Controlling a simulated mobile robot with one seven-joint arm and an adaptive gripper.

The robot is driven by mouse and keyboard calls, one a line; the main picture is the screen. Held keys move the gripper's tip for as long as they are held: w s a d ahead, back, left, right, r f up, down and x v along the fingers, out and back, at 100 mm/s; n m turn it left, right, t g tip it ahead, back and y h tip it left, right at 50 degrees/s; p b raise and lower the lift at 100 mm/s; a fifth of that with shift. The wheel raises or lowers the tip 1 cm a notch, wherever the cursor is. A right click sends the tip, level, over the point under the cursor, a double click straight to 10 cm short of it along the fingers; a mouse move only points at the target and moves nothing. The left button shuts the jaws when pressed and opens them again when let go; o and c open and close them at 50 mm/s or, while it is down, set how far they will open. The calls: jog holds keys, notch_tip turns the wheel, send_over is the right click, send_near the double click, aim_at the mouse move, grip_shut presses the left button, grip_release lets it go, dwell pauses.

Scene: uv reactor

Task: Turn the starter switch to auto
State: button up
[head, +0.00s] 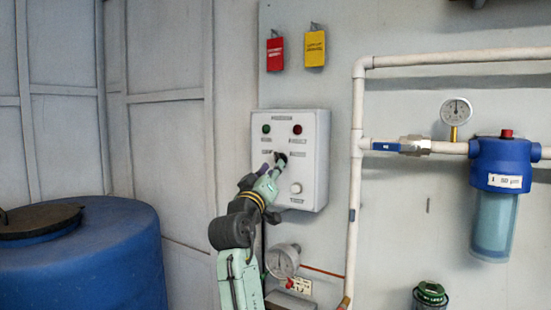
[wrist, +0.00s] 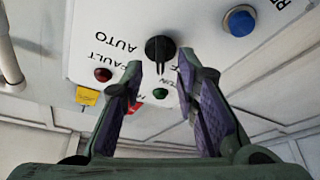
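The starter switch is a black rotary knob (wrist: 160,48) on the front of a white control box (head: 312,170). In the wrist view the panel is upside down, and the knob's handle points down the picture, towards the lamps. The "AUTO" label (wrist: 124,44) is left of the knob; the label on its other side is partly hidden by a finger. My gripper (wrist: 160,72) is open, with purple-padded fingertips on either side of the knob's handle. A gap shows on both sides, though contact is hard to judge. In the head view my gripper (head: 274,168) covers most of the knob.
The box also has a red lamp (wrist: 103,74), a green lamp (wrist: 160,93) and a blue button (wrist: 239,22). A white pipe (head: 355,180) runs close to the box's right side.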

jog(key=shift+p+x, duration=0.4)
jog(key=shift+x, duration=1.15)
jog(key=shift+c, duration=0.2)
grip_shut()
